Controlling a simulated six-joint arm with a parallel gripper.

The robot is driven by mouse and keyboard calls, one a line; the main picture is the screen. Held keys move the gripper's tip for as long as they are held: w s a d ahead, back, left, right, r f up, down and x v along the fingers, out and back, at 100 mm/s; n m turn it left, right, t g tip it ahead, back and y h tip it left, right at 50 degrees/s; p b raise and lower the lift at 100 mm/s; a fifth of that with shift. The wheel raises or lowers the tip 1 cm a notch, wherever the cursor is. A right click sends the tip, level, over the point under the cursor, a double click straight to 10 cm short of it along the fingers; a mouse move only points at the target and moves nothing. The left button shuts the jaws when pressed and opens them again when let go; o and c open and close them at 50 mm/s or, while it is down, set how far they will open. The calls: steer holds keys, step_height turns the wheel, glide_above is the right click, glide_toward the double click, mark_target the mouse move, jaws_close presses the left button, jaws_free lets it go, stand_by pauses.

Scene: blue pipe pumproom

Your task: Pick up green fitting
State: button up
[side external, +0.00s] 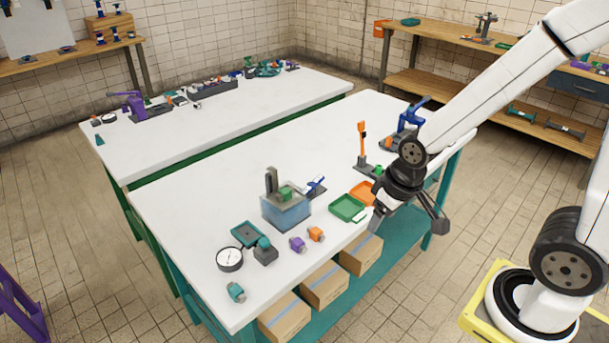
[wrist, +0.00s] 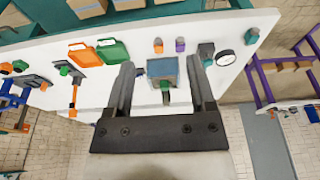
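A small green piece (side external: 378,170) stands beside the orange-handled tool; it also shows in the wrist view (wrist: 64,70). Another green piece (side external: 286,193) sits on the blue box-like device (side external: 285,213), which shows in the wrist view (wrist: 163,68) between the fingers. I cannot tell which green piece is the fitting. My gripper (side external: 408,222) is open and empty near the bench's front edge, right of the green tray. In the wrist view both fingers (wrist: 160,70) are spread wide, with nothing between their tips touching them.
A green tray (side external: 347,208) and an orange tray (side external: 362,192) lie near the gripper. Purple (side external: 297,244), orange (side external: 316,234) and teal (side external: 236,292) fittings and a gauge (side external: 229,259) stand at the front. An orange-handled tool (side external: 362,145) rises upright.

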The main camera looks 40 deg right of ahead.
steer(key=shift+o, duration=1.4)
steer(key=t, duration=1)
glide_toward(285, 194)
steer(key=d, duration=0.1)
steer(key=shift+w+d+f+t, duration=0.15)
steer(key=shift+w+f+t, duration=0.15)
steer(key=shift+w+t, duration=0.35)
steer(key=shift+w, duration=0.1)
steer(key=shift+x, duration=1.3)
